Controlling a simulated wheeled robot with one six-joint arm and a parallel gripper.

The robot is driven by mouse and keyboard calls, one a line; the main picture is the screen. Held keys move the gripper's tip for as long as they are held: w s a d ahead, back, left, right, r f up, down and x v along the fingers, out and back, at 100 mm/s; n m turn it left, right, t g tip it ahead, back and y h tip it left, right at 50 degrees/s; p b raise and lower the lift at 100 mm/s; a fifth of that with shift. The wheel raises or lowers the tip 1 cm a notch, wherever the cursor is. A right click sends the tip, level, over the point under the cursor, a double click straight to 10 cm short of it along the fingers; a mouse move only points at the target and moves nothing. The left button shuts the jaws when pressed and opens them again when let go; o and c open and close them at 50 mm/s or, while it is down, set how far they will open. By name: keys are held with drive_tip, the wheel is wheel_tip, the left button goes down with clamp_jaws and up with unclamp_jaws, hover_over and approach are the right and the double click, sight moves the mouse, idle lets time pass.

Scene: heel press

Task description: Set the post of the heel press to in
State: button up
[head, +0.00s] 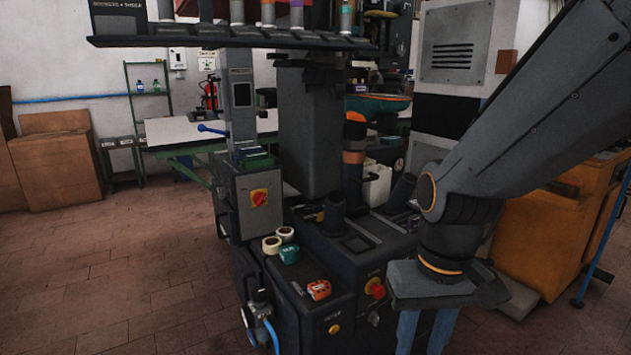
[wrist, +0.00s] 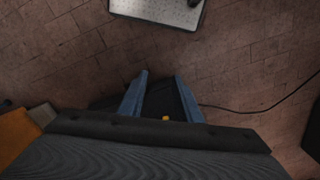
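The heel press (head: 340,250) is a dark machine in the middle of the head view, with a thick grey column and a low deck. Short dark cylinders (head: 335,212) stand on the deck, and a taller one with orange bands (head: 353,150) stands behind them. I cannot tell which part is the post or how it is set. My gripper (head: 425,338) points down at the lower right, apart from the deck controls. In the wrist view its two blue fingers (wrist: 162,95) are spread with nothing held between them.
A red-and-yellow switch (head: 259,197), tape rolls (head: 280,240), an orange item (head: 319,289) and a red button (head: 377,289) are on the press. An orange cabinet (head: 540,235) stands at right. A pale plate (wrist: 158,10) and a cable (wrist: 250,109) lie on the floor. Floor at left is clear.

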drive_tip(key=d+r+p, duration=0.3)
drive_tip(key=r+p, duration=0.2)
drive_tip(key=p, duration=0.5)
drive_tip(key=shift+s+d+r+m, duration=0.25)
drive_tip(key=shift+s+r+m, duration=0.05)
drive_tip(key=shift+s+m, duration=0.15)
idle(1.5)
